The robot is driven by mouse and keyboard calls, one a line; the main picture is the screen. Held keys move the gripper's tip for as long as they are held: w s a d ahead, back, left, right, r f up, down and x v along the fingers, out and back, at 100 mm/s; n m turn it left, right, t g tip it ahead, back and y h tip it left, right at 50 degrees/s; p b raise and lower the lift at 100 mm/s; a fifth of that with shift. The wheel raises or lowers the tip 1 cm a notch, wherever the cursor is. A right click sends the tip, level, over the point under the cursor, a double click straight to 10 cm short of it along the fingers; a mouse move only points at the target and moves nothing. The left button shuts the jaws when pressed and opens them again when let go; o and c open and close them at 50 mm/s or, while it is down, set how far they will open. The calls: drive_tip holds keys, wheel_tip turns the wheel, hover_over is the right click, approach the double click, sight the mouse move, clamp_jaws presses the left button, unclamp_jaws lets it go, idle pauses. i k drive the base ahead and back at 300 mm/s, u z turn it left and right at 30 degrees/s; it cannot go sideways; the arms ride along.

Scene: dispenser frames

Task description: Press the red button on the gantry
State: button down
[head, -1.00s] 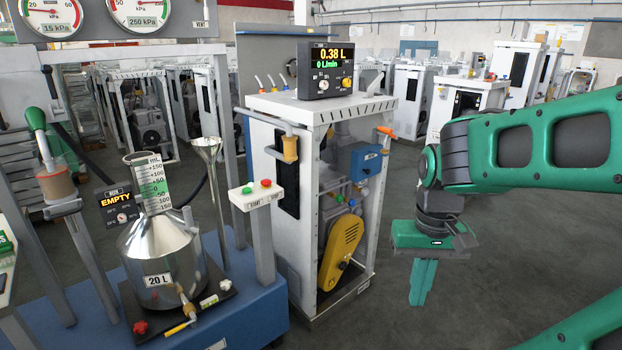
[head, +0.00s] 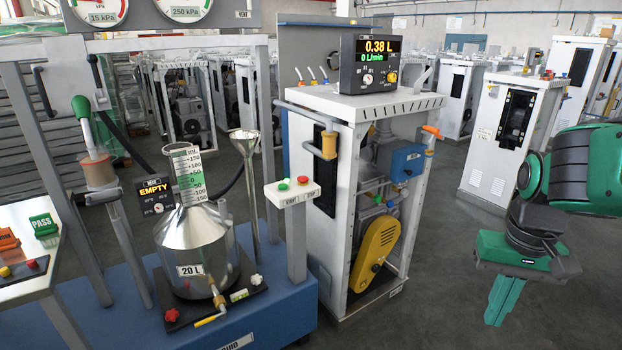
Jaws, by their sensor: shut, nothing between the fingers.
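The red button (head: 302,180) sits on top of a white switch box (head: 291,194), beside a green button (head: 283,185). The box is on a grey post rising from the blue base (head: 275,315), and the button looks uncovered. My gripper (head: 496,322) hangs at the lower right, fingers pointing down, shut and empty. It is well to the right of the button and apart from it, with the white dispenser cabinet between them in the picture.
The cabinet (head: 318,250) carries a display (head: 382,64) reading 0.38 L. A steel 20 L vessel (head: 196,245) and a funnel (head: 244,134) stand left of the post. A table (head: 30,285) at far left holds another red button (head: 32,263). Floor around my gripper is clear.

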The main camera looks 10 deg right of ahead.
sight(301, 179)
drive_tip(key=i, duration=0.95)
drive_tip(key=u, duration=0.1)
